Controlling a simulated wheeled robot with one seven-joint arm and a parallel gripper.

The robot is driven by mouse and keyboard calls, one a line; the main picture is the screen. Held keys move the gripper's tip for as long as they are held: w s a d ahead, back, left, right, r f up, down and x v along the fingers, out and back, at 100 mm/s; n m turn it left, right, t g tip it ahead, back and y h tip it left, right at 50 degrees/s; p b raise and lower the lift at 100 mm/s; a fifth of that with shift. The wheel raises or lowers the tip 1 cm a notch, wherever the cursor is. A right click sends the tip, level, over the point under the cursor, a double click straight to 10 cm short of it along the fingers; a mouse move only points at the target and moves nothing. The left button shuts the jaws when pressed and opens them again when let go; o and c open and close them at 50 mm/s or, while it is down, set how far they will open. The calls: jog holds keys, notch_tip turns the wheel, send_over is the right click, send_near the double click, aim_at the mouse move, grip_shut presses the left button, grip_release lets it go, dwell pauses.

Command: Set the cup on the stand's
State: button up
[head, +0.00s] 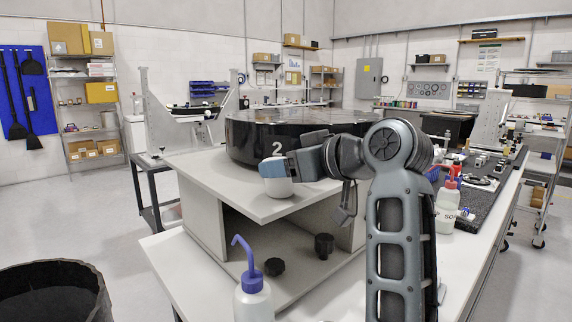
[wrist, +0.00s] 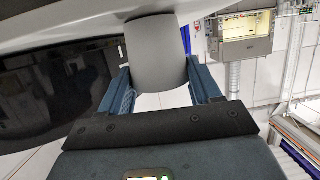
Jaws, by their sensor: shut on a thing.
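The cup (head: 278,187) is white and small, and shows just under my gripper's blue finger in the head view. My gripper (head: 272,168) is shut on it. In the wrist view, the pale grey cup (wrist: 158,50) sits between the two blue fingers of my gripper (wrist: 160,85). The stand (head: 205,170) is a white box-like unit with a top board and an open lower space. The cup appears at the front part of the top board. I cannot tell whether its base touches the board. The finger hides the cup's upper part.
A large black round fixture (head: 250,142) marked 2 fills the back of the top board, close behind my gripper. Two black knobs (head: 324,245) lie in the lower space.

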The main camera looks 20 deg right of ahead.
jog(key=shift+f, duration=0.15)
jog(key=o, duration=1)
jog(key=shift+r, duration=0.25)
jog(key=v, duration=1.2)
jog(key=shift+b, duration=0.35)
